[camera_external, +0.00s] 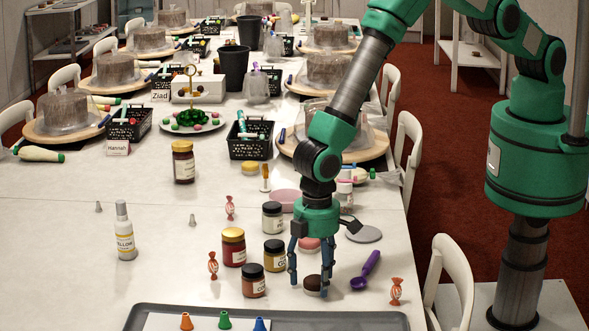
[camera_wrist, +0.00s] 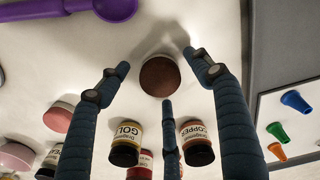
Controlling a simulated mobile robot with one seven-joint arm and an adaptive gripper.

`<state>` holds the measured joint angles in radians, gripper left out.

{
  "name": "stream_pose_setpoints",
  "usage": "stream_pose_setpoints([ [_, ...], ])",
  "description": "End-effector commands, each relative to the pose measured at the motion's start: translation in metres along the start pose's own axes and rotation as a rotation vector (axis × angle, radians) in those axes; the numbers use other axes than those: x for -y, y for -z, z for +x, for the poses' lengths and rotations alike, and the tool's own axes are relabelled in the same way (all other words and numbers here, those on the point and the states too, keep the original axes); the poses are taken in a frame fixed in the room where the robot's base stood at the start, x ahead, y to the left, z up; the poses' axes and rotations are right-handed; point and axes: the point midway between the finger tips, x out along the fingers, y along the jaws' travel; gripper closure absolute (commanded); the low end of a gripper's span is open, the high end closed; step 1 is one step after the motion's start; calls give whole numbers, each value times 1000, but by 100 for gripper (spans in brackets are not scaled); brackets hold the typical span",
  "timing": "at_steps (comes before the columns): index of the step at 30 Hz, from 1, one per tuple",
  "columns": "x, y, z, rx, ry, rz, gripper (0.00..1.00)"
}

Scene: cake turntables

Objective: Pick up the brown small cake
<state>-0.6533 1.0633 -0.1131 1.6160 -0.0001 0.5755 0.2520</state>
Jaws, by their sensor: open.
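The brown small cake (camera_external: 313,284) sits on the white table near its front edge, just behind the grey tray. In the wrist view the cake (camera_wrist: 160,76) is a round dark brown top near the middle. My gripper (camera_external: 308,279) points straight down above it, with its fingers spread. In the wrist view my gripper's three fingertips (camera_wrist: 160,78) are spaced around the cake, with visible gaps to it. The gripper is open and holds nothing. In the external view a finger partly covers the cake's right side.
Jars (camera_external: 274,256) stand close left of the gripper, with a pink small cake (camera_external: 309,244) behind it. A purple scoop (camera_external: 365,270) and a wrapped candy (camera_external: 396,291) lie to the right. The grey tray (camera_external: 380,321) with coloured cones (camera_external: 225,320) is in front.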

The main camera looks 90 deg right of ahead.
Motion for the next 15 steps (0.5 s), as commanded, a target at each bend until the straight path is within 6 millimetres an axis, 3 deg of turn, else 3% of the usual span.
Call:
stream_pose_setpoints([
  [4, 0, 0, 0, 0, 0, 0, 39],
  [9, 0, 0, 0, 0, 0, 0, 72],
  [15, 0, 0, 0, 0, 0, 0, 72],
])
